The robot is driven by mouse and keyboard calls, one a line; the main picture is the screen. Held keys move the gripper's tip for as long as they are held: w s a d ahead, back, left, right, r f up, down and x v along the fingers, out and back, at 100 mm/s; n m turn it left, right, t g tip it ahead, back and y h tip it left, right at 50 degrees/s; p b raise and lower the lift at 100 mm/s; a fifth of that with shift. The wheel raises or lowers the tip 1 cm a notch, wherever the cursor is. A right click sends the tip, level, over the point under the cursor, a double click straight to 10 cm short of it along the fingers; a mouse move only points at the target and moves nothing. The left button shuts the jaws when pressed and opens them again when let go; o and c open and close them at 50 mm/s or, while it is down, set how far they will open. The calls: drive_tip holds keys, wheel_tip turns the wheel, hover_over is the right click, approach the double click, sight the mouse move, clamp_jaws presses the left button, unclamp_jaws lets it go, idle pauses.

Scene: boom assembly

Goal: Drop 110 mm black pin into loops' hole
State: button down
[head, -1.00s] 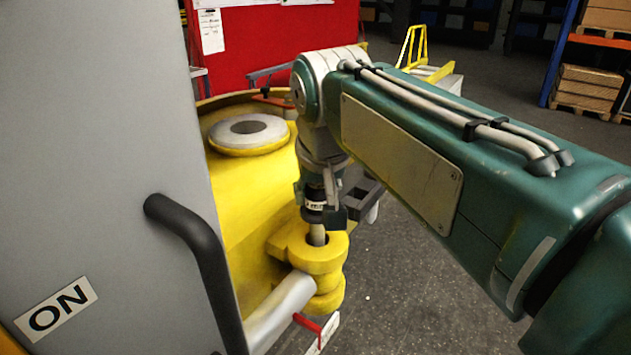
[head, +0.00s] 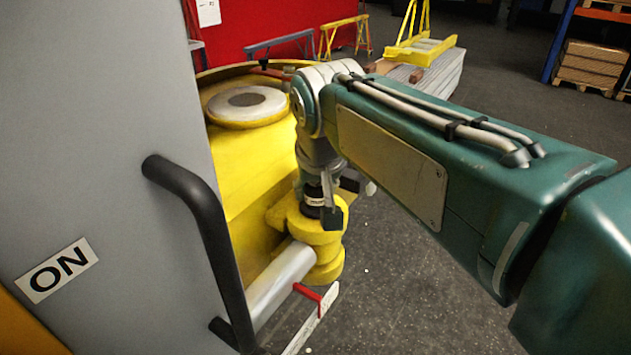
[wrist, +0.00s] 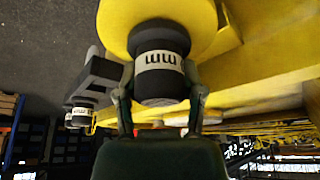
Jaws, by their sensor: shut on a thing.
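The black pin, with a white band lettered "mm", shows in the wrist view (wrist: 160,60) between the two fingers of my gripper (wrist: 160,108). My gripper is shut on the pin's head. In the head view my gripper (head: 322,200) points down directly over the stacked yellow loops (head: 318,255). The pin's dark head (head: 313,212) sits right at the top of the loops. Its shaft is not visible there and the hole is hidden under the head.
A silver cylinder (head: 280,285) with a red lever (head: 308,292) lies against the loops. A grey cabinet (head: 100,150) with a black handle (head: 205,235) stands close at left. A dark holder with banded pins (wrist: 80,115) is beside the loop.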

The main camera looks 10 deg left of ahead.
drive_tip(key=shift+c, duration=0.6)
unclamp_jaws()
drive_tip(key=v, duration=1.2)
drive_tip(key=shift+a+f, duration=0.1)
drive_tip(key=s+d+f+m, duration=0.1)
drive_tip(key=s+d+f, duration=0.2)
drive_tip(key=d+f, duration=0.3)
drive_tip(key=s+d+f+m+t+h, duration=0.1)
drive_tip(key=s+d+f+m, duration=0.1)
drive_tip(key=s+d+f, duration=0.2)
drive_tip(key=s+d+f+m, duration=0.1)
drive_tip(key=s+d+f, duration=0.2)
drive_tip(key=d+f, duration=0.7)
drive_tip(key=d, duration=0.2)
drive_tip(key=shift+s+d+f+h, duration=0.2)
drive_tip(key=shift+s+d+h, duration=0.1)
drive_tip(key=shift+h, duration=0.1)
